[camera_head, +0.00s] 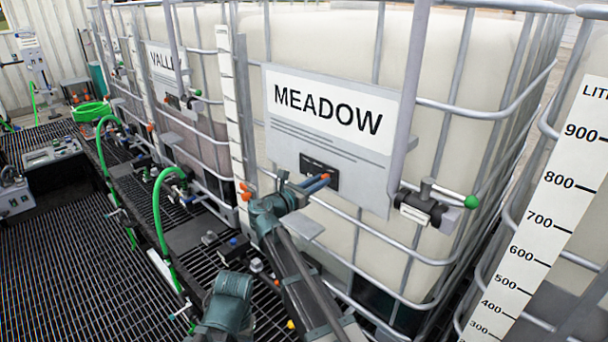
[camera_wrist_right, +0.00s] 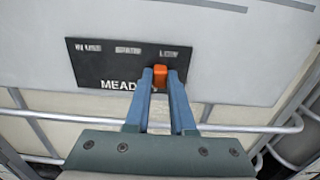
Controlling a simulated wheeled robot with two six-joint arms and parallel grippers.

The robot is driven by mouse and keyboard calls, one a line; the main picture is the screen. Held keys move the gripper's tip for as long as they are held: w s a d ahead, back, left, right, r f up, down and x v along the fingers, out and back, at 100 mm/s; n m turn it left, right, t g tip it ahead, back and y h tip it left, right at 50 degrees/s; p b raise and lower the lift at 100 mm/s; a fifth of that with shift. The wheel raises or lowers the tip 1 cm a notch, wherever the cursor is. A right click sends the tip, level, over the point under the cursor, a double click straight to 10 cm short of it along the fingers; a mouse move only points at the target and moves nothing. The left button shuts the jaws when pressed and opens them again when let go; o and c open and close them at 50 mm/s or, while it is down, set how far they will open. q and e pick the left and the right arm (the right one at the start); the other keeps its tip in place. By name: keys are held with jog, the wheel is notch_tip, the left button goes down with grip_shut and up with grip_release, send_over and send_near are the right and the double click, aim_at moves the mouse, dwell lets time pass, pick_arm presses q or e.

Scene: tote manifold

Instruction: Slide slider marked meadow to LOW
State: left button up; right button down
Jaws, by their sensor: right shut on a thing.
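The MEADOW slider is a black panel (camera_head: 319,171) on the white MEADOW sign (camera_head: 335,110) of the tank. In the right wrist view the panel (camera_wrist_right: 112,62) carries three position labels along its top, the right one reading LOW. Its orange knob (camera_wrist_right: 161,71) stands at the right end, under LOW. My right gripper (camera_wrist_right: 161,76) is shut on the knob, with a blue finger at each side. In the head view the right gripper (camera_head: 316,183) reaches the panel from the lower left and covers part of it. My left gripper is not seen.
Metal cage bars (camera_wrist_right: 240,129) run just below the sign. A valve with a green-tipped handle (camera_head: 432,206) is to the right of the sign. A green hose (camera_head: 158,205) and small fittings stand on the grating at left.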

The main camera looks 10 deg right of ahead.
jog(key=shift+s+d, duration=0.4)
jog(key=shift+s, duration=0.3)
jog(key=shift+w+a, duration=0.1)
jog(key=shift+w, duration=0.05)
jog(key=c, duration=0.8)
grip_release()
jog(key=shift+o, duration=0.2)
